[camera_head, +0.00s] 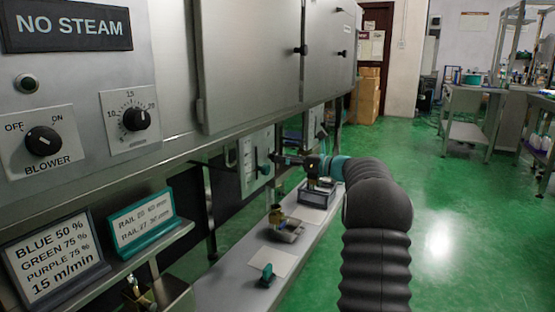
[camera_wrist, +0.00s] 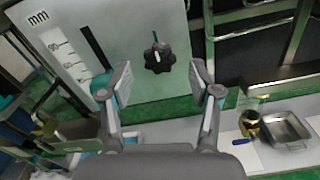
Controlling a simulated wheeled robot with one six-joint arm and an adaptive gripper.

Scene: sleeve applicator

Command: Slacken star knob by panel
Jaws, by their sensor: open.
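The black star knob (camera_wrist: 158,58) is mounted on a pale grey panel (camera_wrist: 140,25) in the wrist view. It has several lobes and a small pointer above it. The panel carries an "mm" scale (camera_wrist: 62,50) and a dark slot with a teal knob (camera_wrist: 100,84) at its lower end. My gripper (camera_wrist: 160,76) is open, with its fingers on both sides of the star knob and apart from it. In the head view, my gripper (camera_head: 283,160) is at the panel (camera_head: 252,150), small and partly hidden by my arm. I cannot make out the star knob there.
Below the panel runs a grey shelf (camera_head: 225,288) with a metal tray (camera_head: 289,232), a brass piece (camera_head: 275,213) and a teal-handled tool (camera_head: 267,271). The steel cabinet (camera_head: 245,60) overhangs at left. Green floor (camera_head: 450,220) is clear at right.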

